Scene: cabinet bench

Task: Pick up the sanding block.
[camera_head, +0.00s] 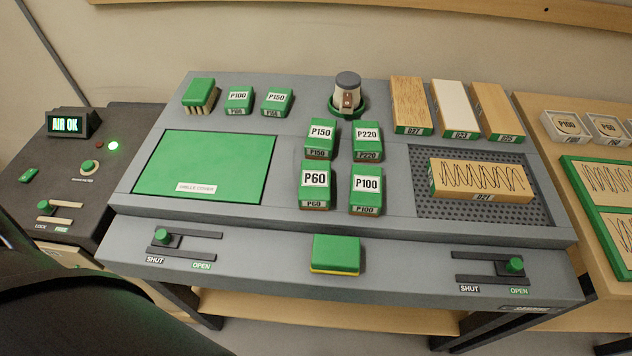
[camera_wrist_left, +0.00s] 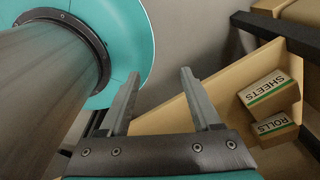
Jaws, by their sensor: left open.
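A plain green block with a yellow underside (camera_head: 335,253), which looks like the sanding block, sits on the front ledge of the grey bench (camera_head: 400,256), between the two sliders. Several green blocks labelled by grit stand behind it, among them P60 (camera_head: 314,183) and P100 (camera_head: 367,187). My left gripper (camera_wrist_left: 157,76) shows in the left wrist view, open with nothing between its fingers. It is away from the block, which that view does not show. The head view shows neither gripper.
A left slider (camera_head: 163,237) and a right slider (camera_head: 514,265) flank the block on the ledge. A wooden piece (camera_head: 480,181) lies on the perforated panel at right. In the left wrist view, boxes marked SHEETS (camera_wrist_left: 268,92) and ROLLS (camera_wrist_left: 274,128) lie on a wooden shelf.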

